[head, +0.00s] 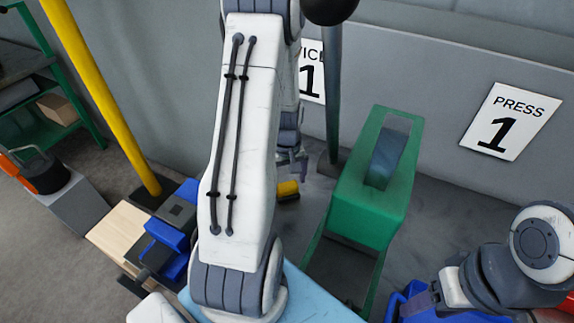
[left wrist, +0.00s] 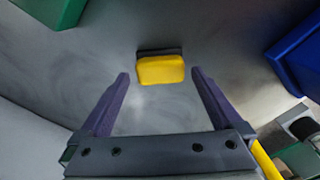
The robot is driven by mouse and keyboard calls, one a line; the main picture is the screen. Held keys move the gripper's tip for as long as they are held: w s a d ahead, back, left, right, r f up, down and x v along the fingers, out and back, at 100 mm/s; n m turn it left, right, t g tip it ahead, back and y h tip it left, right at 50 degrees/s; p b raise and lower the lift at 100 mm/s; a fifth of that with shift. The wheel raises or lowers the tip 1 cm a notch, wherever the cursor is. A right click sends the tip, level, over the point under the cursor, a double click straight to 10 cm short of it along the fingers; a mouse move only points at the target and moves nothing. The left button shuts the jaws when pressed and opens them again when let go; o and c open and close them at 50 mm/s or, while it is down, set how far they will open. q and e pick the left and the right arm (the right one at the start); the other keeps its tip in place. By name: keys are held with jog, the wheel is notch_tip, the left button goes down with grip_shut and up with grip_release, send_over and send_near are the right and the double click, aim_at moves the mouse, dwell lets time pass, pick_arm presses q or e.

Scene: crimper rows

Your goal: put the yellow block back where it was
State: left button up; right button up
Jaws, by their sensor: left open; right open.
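The yellow block (head: 288,188) sits on the grey surface left of the green press frame, just below my left gripper (head: 291,160). In the left wrist view the yellow block (left wrist: 161,70) lies ahead of the open fingers of my left gripper (left wrist: 160,76), roughly centred between their tips. No finger visibly touches it. A dark strip (left wrist: 158,51) shows along its far edge. My left arm covers much of the middle of the head view. My right gripper (head: 424,301) is at the lower right, beside a blue bin; its fingers are hard to make out.
The green press frame (head: 365,215) stands right of the block. A blue bin (head: 402,296) is at the bottom right. A yellow post (head: 100,90) rises at left. A "PRESS 1" sign (head: 511,122) hangs behind.

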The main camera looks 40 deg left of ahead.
aim_at(286, 186)
pick_arm(q)
notch_tip(286, 186, up, 8)
jog(key=b, duration=0.1)
jog(key=shift+s+f, duration=0.1)
dwell(0.6)
